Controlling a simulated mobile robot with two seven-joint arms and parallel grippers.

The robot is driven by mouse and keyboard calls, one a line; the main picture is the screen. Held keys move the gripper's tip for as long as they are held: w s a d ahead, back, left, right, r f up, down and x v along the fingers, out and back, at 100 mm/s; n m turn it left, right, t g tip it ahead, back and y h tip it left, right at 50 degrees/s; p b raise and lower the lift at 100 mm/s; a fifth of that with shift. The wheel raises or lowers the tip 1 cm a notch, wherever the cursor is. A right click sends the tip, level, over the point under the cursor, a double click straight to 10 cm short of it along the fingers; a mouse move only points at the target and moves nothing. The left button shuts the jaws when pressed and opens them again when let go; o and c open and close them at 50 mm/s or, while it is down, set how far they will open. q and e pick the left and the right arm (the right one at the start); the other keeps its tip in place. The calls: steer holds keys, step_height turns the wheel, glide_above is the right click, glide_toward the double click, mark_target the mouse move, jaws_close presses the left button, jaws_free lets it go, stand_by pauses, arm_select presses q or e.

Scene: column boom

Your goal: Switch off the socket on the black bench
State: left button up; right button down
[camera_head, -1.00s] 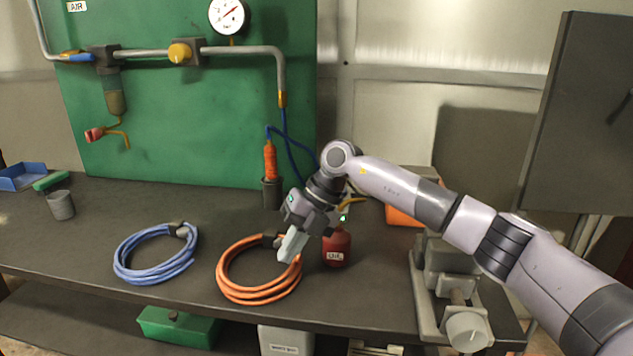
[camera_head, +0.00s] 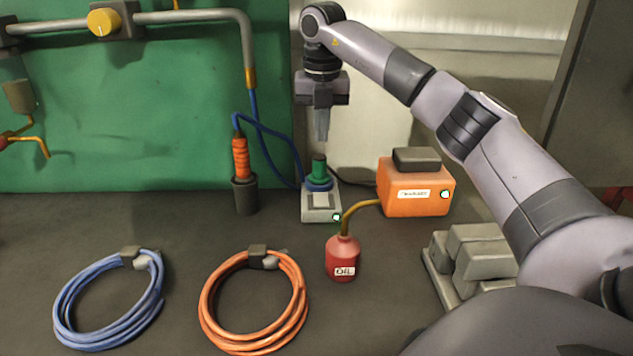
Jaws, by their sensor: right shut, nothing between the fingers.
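The socket (camera_head: 321,214) is a small grey box standing at the back of the black bench (camera_head: 190,235). It has a pale rocker switch on its sloping front and a lit green lamp at its lower right corner. A green plug (camera_head: 319,170) with a blue collar sits upright in its top. My right gripper (camera_head: 322,140) points straight down above the plug, shut and empty, seemingly with a small gap between them. My left gripper is out of view.
A red oil can (camera_head: 342,260) stands in front of the socket, its spout rising to the right. An orange box (camera_head: 415,190) with a lit lamp is to the right. An orange tool (camera_head: 241,160) in a holder stands left. Orange (camera_head: 255,310) and blue (camera_head: 108,305) coils lie in front. A vise (camera_head: 470,262) is at right.

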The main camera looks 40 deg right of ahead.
mark_target(320, 199)
steer(key=f, duration=0.4)
steer(key=w+f, duration=0.1)
steer(key=f, duration=0.4)
steer(key=d+f, duration=0.1)
steer(key=f, duration=0.4)
steer(key=shift+w+p, duration=0.2)
steer(key=shift+p, duration=0.1)
steer(key=shift+f, duration=0.1)
steer(key=shift+f+p, duration=0.15)
steer(key=shift+p, duration=0.15)
steer(key=shift+f, duration=0.15)
steer(key=shift+s+a+f+p, duration=0.1)
steer(key=shift+s+a+p, duration=0.2)
steer(key=shift+s+p, duration=0.15)
steer(key=shift+s+a, duration=0.1)
steer(key=shift+a, duration=0.1)
